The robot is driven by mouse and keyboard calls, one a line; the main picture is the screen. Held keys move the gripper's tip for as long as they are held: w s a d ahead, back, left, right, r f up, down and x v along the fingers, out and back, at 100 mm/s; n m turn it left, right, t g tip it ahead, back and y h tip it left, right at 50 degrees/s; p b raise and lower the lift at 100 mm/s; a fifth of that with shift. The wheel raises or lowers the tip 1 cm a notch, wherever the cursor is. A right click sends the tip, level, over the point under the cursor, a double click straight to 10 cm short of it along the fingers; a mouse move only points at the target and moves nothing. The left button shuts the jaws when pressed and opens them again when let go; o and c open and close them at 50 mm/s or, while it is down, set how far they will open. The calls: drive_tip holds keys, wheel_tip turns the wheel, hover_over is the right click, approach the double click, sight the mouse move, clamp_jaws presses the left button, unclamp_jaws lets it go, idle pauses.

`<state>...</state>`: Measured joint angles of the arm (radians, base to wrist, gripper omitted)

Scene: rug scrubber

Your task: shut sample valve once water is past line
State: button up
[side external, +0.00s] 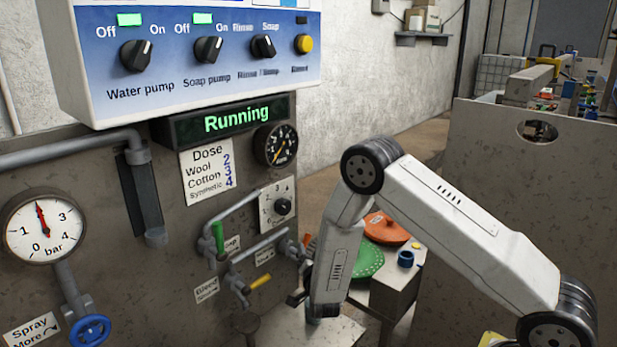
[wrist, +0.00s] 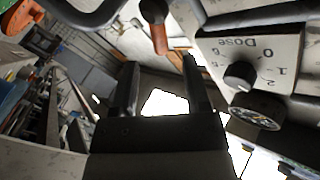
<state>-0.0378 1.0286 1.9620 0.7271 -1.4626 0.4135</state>
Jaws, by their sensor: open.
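The panel in the side external view carries several small valves: one with a green handle (side external: 218,237), one with a yellow handle (side external: 261,281) and one with a red-orange handle (side external: 306,240) by my arm. Their small labels are mostly unreadable, so I cannot tell which is the sample valve. An orange-red handle (wrist: 159,38) shows in the wrist view, beyond my fingertips and apart from them. My gripper (side external: 298,288) is close to the panel, low and partly hidden by my arm. In the wrist view my gripper (wrist: 163,75) is open and empty. No water or fill line is discernible.
The display (side external: 237,119) reads "Running". The bar gauge (side external: 45,228) needle points near straight up. A dose dial (wrist: 240,75) sits right of my fingers. A green disc (side external: 366,262) and orange disc (side external: 386,228) lie behind my arm.

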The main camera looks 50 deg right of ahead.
sight(307, 241)
drive_tip(key=shift+x, duration=3.85)
clamp_jaws()
